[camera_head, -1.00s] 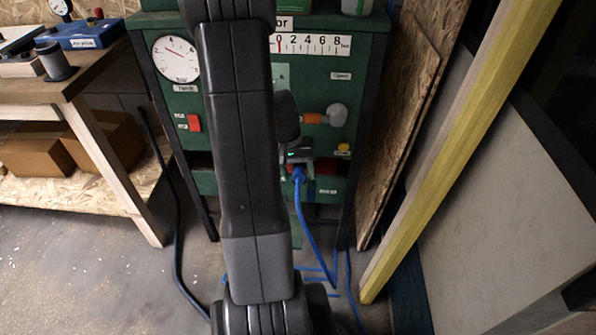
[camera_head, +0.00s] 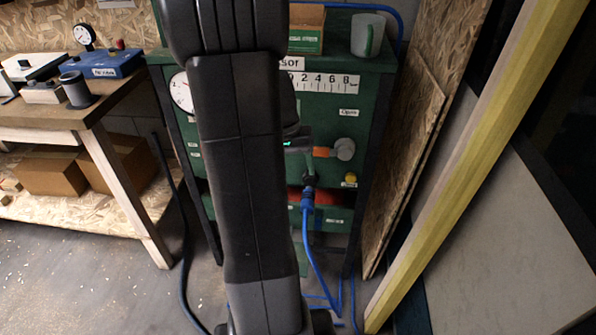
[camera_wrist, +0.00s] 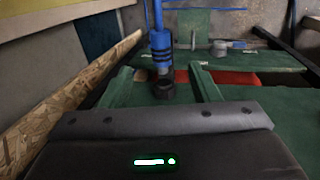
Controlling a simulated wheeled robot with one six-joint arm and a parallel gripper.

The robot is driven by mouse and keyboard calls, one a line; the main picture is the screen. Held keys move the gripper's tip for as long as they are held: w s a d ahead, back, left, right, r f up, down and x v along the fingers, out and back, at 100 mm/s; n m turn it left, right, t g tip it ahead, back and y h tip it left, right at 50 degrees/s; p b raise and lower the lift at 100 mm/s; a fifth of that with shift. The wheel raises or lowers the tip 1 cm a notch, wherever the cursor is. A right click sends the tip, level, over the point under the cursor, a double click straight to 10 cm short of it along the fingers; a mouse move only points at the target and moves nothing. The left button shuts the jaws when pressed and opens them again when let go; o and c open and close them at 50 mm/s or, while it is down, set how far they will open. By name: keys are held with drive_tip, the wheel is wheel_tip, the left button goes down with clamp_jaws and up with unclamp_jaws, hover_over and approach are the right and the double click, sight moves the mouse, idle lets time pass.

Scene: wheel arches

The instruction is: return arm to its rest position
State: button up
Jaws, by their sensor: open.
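My gripper (camera_wrist: 162,70) is open, with its two fingers spread apart in the wrist view. A blue hose connector (camera_wrist: 161,45) stands between the lines of the fingers, at a dark round fitting (camera_wrist: 164,89). No finger visibly touches it. In the head view the connector (camera_head: 307,199) hangs below a dark fitting at the front of the green console (camera_head: 375,66), with its blue hose running down to the floor. My arm rises through the middle of the head view and hides part of the console; my gripper's fingers are hard to make out there.
A workbench (camera_head: 78,118) with instruments stands at the left, cardboard boxes (camera_head: 50,176) on its lower shelf. A yellow-edged wooden post (camera_head: 470,150) and a chipboard sheet (camera_head: 410,140) lean at the right. A mug (camera_head: 367,36) stands on the console. Dark cable crosses the floor.

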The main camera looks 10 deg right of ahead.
sight(306, 199)
drive_tip(key=d+f+b, duration=0.1)
drive_tip(key=f, duration=0.3)
drive_tip(key=f+b, duration=0.1)
drive_tip(key=f, duration=0.4)
drive_tip(key=d+f+b, duration=0.1)
drive_tip(key=f, duration=0.3)
drive_tip(key=shift+s+d+f, duration=0.15)
drive_tip(key=shift+s+d, duration=0.15)
drive_tip(key=shift+s, duration=0.05)
drive_tip(key=shift+f, duration=0.3)
drive_tip(key=shift+w+d+r, duration=0.15)
drive_tip(key=shift+w+d, duration=0.05)
drive_tip(key=shift+w, duration=0.5)
